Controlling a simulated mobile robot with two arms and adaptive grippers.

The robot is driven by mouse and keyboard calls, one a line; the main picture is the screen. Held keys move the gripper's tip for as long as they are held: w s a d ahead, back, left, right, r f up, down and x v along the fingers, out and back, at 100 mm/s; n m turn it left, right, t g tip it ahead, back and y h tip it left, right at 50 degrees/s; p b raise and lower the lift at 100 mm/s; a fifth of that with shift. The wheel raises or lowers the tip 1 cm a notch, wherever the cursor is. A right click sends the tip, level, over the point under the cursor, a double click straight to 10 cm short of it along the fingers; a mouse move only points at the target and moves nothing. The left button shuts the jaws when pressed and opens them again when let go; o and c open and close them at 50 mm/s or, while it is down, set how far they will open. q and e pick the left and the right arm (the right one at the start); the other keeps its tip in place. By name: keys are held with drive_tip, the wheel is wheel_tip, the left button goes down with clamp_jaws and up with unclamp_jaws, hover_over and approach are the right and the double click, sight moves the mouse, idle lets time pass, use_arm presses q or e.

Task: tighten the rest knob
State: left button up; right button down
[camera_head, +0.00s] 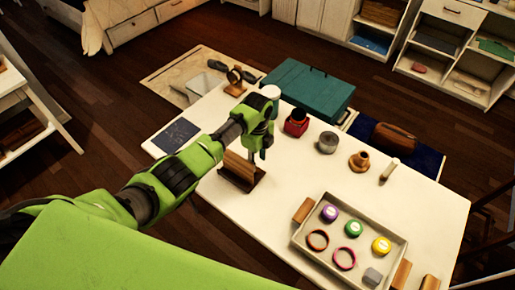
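My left gripper (262,150) reaches over the white table, pointing down just behind a brown wooden block on a dark base (242,180). Its fingers are small and partly hidden by the arm, so I cannot tell whether they are open or shut, or whether they touch anything. A pale round cap (270,91) shows just above the wrist; I cannot tell what it belongs to. A small wooden stand (235,88) with dark round parts is behind the wrist. I cannot make out with certainty which piece is the rest knob. My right gripper is out of view.
On the white table (240,222), a shallow tray (305,238) holds several coloured round tins and rings. A red jar (296,122), grey roll (327,142) and wooden piece (359,161) stand behind it. A teal case (308,87) is at the back.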

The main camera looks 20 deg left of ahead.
sight(258, 169)
use_arm(q)
wheel_tip(258, 169, up, 8)
drive_tip(key=shift+f, duration=0.2)
drive_tip(key=shift+d, duration=0.1)
idle(0.5)
